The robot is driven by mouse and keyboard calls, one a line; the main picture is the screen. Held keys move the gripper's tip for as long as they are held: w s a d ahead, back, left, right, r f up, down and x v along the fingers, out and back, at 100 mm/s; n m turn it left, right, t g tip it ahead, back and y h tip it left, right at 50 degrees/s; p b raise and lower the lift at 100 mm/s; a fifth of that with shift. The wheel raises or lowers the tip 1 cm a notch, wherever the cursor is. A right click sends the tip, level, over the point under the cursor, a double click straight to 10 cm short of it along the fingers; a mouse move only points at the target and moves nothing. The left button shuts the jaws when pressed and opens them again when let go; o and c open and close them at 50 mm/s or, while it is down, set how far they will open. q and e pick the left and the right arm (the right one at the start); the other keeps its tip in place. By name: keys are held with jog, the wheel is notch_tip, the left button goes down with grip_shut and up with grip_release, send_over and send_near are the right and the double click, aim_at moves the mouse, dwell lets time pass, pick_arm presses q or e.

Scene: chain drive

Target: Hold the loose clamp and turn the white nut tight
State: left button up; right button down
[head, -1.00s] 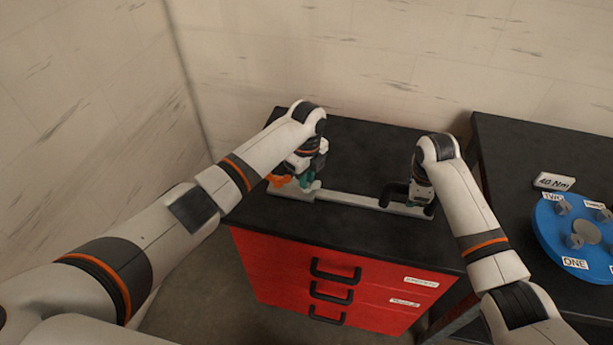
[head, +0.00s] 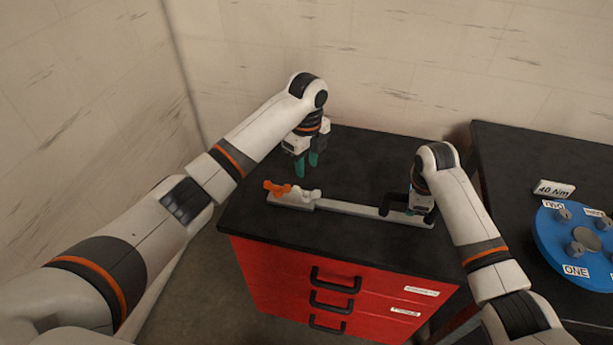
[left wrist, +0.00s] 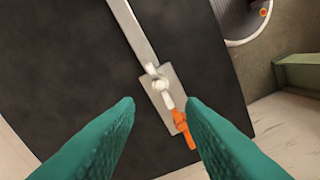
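A pale metal bar (head: 350,207) lies along the black tabletop. At its left end sits a white winged part (head: 308,194), which I take for the white nut, beside an orange part (head: 277,188). In the left wrist view the white part (left wrist: 162,87) and the orange part (left wrist: 183,128) lie on a grey plate. My left gripper (head: 306,168), with green fingers, is open and empty, above and behind them. My right gripper (head: 422,208) is at the bar's right end, beside a black bracket-like part (head: 394,200), perhaps the clamp. Its fingers are mostly hidden, so its grip is unclear.
The bar rests on a cabinet with a black top (head: 260,222) and red drawers (head: 270,262). To the right, a black table (head: 510,160) carries a blue disc (head: 555,245) with labelled posts and a "40 Nm" sign (head: 553,188). Walls stand behind and left.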

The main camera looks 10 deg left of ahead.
pick_arm(q)
jog(key=shift+r, duration=1.65)
pick_arm(e)
jog(key=c, duration=1.1)
grip_release()
